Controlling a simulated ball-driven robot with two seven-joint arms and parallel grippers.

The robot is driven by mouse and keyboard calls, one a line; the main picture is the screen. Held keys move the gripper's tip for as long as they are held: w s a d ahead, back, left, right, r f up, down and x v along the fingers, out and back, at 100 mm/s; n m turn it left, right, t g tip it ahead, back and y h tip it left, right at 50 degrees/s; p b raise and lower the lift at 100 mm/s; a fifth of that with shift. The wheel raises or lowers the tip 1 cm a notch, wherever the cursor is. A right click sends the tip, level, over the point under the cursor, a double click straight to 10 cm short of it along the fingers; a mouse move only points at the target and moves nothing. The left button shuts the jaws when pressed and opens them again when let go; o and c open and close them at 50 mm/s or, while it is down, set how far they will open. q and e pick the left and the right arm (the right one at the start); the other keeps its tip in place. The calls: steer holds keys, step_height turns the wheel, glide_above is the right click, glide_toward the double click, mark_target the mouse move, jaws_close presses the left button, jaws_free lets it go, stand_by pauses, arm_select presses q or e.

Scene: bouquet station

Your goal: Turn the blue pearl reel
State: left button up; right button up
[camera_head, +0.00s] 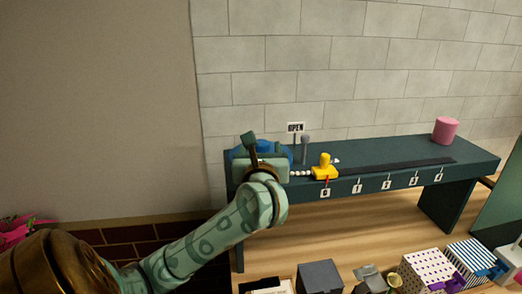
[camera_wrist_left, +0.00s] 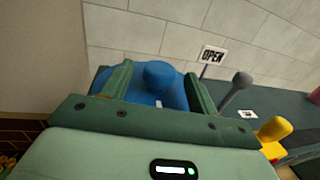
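The blue pearl reel (camera_head: 271,146) sits at the left end of the dark green bench (camera_head: 385,150), partly hidden behind my left gripper (camera_head: 250,143). In the left wrist view, the reel's round blue knob (camera_wrist_left: 158,77) stands between the two green fingers of my left gripper (camera_wrist_left: 160,88). The fingers are open, with gaps seen on both sides of the knob. A short row of white pearls (camera_head: 300,173) runs from the reel side to a yellow slider (camera_head: 324,170), near the leftmost of the numbered tags. My right gripper is not in view.
A grey lever (camera_head: 305,142) and an OPEN sign (camera_head: 295,127) stand just right of the reel. A pink cylinder (camera_head: 445,130) stands at the bench's right end. Several boxes, including a dotted one (camera_head: 428,268), are in the lower right foreground. A block wall rises behind.

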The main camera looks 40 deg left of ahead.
arm_select(q)
steer(key=p+v, duration=0.1)
steer(key=v, duration=0.7)
steer(key=shift+s+d+r+p, duration=0.2)
steer(key=shift+s+p, duration=0.05)
steer(key=shift+p, duration=0.05)
steer(key=p+v, duration=0.5)
steer(key=v, duration=0.2)
steer(key=shift+s+d, duration=0.25)
steer(key=shift+s, duration=0.05)
steer(key=shift+f, duration=0.15)
